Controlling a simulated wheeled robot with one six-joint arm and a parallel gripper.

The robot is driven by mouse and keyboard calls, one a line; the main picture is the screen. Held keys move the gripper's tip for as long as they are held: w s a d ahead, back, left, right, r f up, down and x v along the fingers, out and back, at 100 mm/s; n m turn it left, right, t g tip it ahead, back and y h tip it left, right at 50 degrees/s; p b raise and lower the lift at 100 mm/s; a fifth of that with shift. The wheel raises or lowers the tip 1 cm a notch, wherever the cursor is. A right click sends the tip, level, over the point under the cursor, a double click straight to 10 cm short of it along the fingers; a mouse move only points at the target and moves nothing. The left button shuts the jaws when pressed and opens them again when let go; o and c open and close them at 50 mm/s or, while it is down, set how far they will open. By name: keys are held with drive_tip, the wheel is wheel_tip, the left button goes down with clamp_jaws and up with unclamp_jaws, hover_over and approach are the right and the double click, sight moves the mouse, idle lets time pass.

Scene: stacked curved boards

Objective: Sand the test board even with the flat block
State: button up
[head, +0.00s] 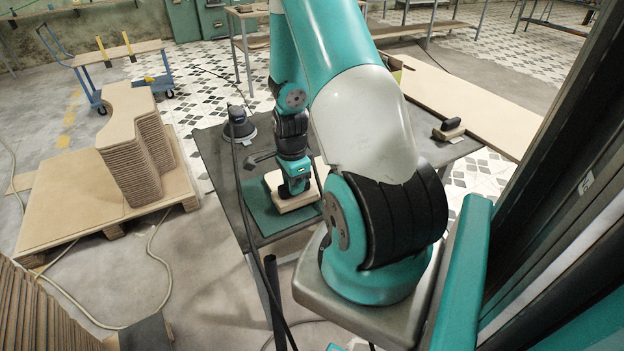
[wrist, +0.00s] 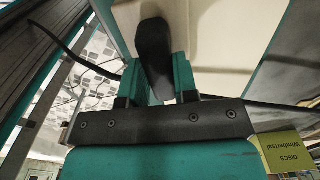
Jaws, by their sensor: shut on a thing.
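The pale test board (head: 313,195) lies on a green mat (head: 260,213) on the grey bench, partly hidden behind my arm. It also fills the upper middle of the wrist view (wrist: 232,35). My gripper (head: 293,187) points down over the board. In the wrist view my gripper (wrist: 157,80) is shut on the black handle (wrist: 153,50) of a sanding block, with one teal finger on each side. The block's underside is hidden, so I cannot tell whether it touches the board. A second black-handled block (head: 449,129) sits at the bench's right.
A round sander (head: 239,124) with a cable stands on the bench's far left. A yellow-green discs box (wrist: 284,155) shows in the wrist view. Stacked curved boards (head: 137,142) rest on a pallet at left. A blue trolley (head: 120,60) stands behind.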

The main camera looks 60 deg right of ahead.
drive_tip(key=shift+s+d+f, duration=0.15)
drive_tip(key=shift+s+d, duration=0.25)
drive_tip(key=shift+d, duration=0.2)
drive_tip(key=shift+w+d, duration=0.55)
drive_tip(key=shift+w, duration=0.35)
drive_tip(key=shift+w+d, duration=0.55)
drive_tip(key=shift+w, duration=0.3)
drive_tip(key=shift+r, duration=0.2)
drive_tip(key=shift+r+p, duration=0.65)
drive_tip(key=shift+p, duration=0.15)
drive_tip(key=shift+r, duration=0.1)
